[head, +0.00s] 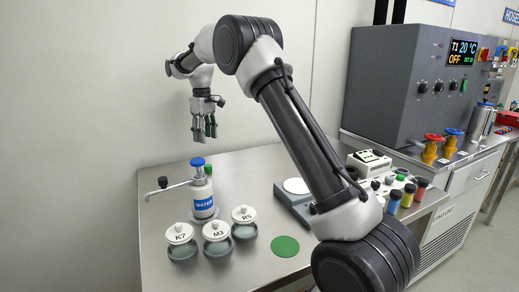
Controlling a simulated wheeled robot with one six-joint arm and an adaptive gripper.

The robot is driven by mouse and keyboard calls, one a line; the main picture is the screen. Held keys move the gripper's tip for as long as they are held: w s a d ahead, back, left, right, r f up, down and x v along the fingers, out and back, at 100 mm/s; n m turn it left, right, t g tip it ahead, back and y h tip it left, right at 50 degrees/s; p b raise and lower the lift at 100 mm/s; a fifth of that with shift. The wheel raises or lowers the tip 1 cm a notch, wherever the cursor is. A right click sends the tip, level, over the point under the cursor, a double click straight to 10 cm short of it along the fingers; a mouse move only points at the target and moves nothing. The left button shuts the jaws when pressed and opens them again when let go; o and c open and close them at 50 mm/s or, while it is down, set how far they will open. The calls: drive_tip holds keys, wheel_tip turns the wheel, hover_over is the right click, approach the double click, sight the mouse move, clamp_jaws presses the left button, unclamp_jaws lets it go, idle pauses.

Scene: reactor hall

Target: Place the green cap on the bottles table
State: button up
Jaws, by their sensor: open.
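My gripper (204,135) hangs pointing down above the back left of the steel table (240,165), in front of the pale wall. Its fingers are apart, and I see no object clearly held; greenish parts show at the fingers. A small green piece (208,170) shows just behind the blue-topped WATER bottle (202,200), below the gripper; the bottle partly hides it, so I cannot tell if it is a loose cap. Another green cap (410,188) sits among the small vials at the right. A flat green disc (285,246) lies on the table's front part.
Three lidded dishes, K7 (180,235), M3 (216,232) and R5 (243,218), stand in front of the bottle. A tap (164,184) reaches left. A scale (296,194) is partly behind my arm. A grey oven (410,85) stands at right. The table's back middle is clear.

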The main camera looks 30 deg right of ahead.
drive_tip(key=s+d+r+m+t, duration=0.1)
drive_tip(key=s+d+r, duration=0.2)
drive_tip(key=s+r, duration=0.35)
drive_tip(key=s+d+r+m+t, duration=0.1)
drive_tip(key=s+d+r, duration=0.25)
drive_tip(key=s, duration=0.55)
drive_tip(key=s+d+r+m, duration=0.2)
drive_tip(key=s+d+r, duration=0.2)
drive_tip(key=s, duration=0.4)
drive_tip(key=s+d+f+m+t, duration=0.1)
drive_tip(key=s+d+f, duration=0.1)
drive_tip(key=s, duration=0.9)
drive_tip(key=s+d+f+m+t, duration=0.1)
drive_tip(key=s+f, duration=0.4)
drive_tip(key=s, duration=0.7)
drive_tip(key=shift+s+d+f+m+t, duration=0.3)
drive_tip(key=shift+d+m, duration=0.2)
drive_tip(key=shift+d, duration=0.1)
